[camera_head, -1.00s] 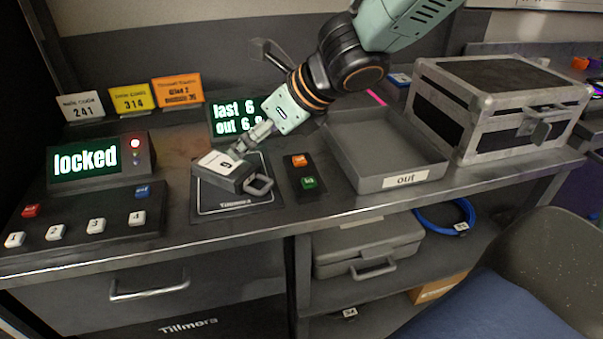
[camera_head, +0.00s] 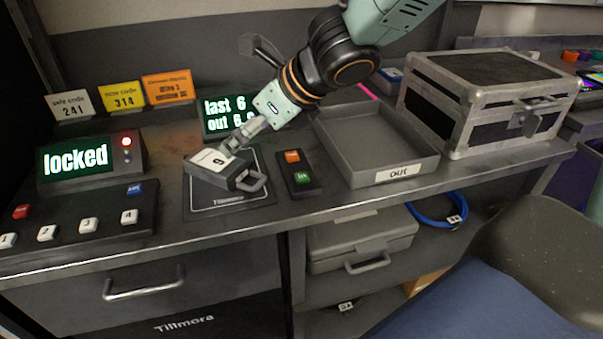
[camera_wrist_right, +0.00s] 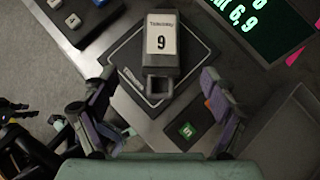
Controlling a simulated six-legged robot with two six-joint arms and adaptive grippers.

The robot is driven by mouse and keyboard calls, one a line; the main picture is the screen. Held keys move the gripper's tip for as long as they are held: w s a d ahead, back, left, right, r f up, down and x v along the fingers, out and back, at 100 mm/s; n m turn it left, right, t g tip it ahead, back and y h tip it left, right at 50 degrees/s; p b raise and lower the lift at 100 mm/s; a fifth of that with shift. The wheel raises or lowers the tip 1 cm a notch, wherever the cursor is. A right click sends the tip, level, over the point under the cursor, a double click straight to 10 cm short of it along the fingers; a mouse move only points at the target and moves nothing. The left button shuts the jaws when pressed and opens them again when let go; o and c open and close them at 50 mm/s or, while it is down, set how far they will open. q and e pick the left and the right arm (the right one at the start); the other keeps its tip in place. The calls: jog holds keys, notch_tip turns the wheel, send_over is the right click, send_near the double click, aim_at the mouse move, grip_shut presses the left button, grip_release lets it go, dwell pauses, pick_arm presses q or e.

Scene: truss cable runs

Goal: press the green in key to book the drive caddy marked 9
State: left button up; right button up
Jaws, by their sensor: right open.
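The drive caddy marked 9 (camera_head: 222,168) lies on the dark Tillmora pad (camera_head: 225,204), its handle toward the front edge. In the right wrist view the caddy (camera_wrist_right: 161,45) shows its 9 label. Right of the pad is a small key panel with an orange key (camera_head: 292,156) and the green in key (camera_head: 302,178). My right gripper (camera_head: 238,140) is over the caddy's far side in the head view. In the right wrist view its jaws (camera_wrist_right: 159,78) are apart with nothing between them; the green key (camera_wrist_right: 187,130) shows inside the right finger. My left gripper is out of view.
A screen (camera_head: 229,116) reads "last 6" and an out list with 6, 9. A grey out tray (camera_head: 405,171) and a metal-edged case (camera_head: 487,100) stand at right. At left a display (camera_head: 76,158) reads "locked" beside a red light, behind a numbered keypad (camera_head: 75,240).

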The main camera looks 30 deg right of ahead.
grip_shut()
dwell(0.7)
dwell(1.1)
